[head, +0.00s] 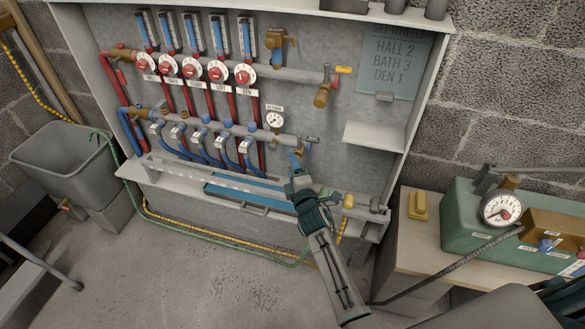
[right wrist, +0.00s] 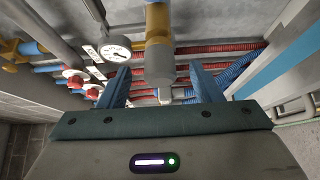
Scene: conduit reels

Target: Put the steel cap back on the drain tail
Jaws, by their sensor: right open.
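My right gripper (head: 297,158) reaches up to the right end of the lower manifold pipe. In the right wrist view its two blue fingers (right wrist: 163,85) stand apart, one on each side of a grey cylinder (right wrist: 160,70). The cylinder sits in line with a brass fitting (right wrist: 157,28); it looks like the steel cap or the bare tail end, and I cannot tell which. Gaps show on both sides of it, so the fingers are not closed on it. In the head view the gripper hides this spot. My left gripper is not in view.
A round gauge (head: 275,120) is just left of the gripper, beside blue and red pipes. A brass valve (head: 348,200) and a grey fitting (head: 376,205) are on the lower ledge at right. A bench with a green unit (head: 465,225) stands right; a grey tub (head: 65,165) stands left.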

